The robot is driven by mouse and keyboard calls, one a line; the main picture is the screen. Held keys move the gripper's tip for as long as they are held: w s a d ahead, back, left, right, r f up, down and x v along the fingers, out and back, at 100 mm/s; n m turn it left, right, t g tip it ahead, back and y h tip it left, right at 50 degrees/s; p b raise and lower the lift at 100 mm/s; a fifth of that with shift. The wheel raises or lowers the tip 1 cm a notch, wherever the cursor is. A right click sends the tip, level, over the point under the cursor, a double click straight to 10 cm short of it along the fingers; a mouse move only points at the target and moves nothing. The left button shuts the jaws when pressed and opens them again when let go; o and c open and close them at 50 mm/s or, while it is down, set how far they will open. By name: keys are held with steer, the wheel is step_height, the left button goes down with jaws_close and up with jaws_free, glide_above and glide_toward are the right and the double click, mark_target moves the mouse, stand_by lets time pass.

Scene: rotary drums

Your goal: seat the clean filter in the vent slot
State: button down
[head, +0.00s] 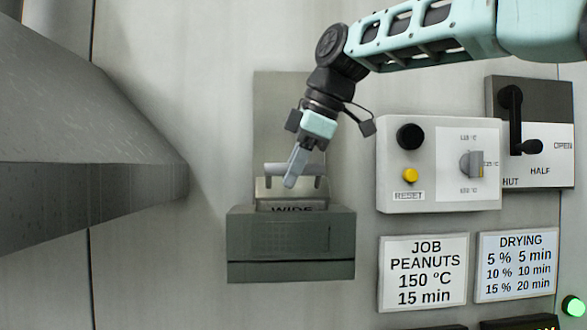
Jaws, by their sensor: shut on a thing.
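The clean filter (265,190) is a pale plate with a bar handle on top, and the word "WIDE" shows partly on its front. Its lower part is hidden in the top of a grey vent box (290,245) on the wall. How deep it sits cannot be told. My gripper (292,180) comes down from the upper right and is shut on the handle. The fingers cover part of the handle. A flat, pale panel (275,95) stands behind the filter, above the box.
Right of the box is a control panel (395,195) with a black knob, a yellow button and a dial. A lever plate (555,100) is farther right. Two signs (422,272) hang below. A large grey metal body (90,190) juts in from the left.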

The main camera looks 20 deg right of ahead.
steer(key=shift+f, duration=0.2)
steer(key=c, duration=1.3)
jaws_free()
steer(key=v, duration=1.7)
steer(key=shift+s+b, duration=0.35)
steer(key=shift+s, duration=0.1)
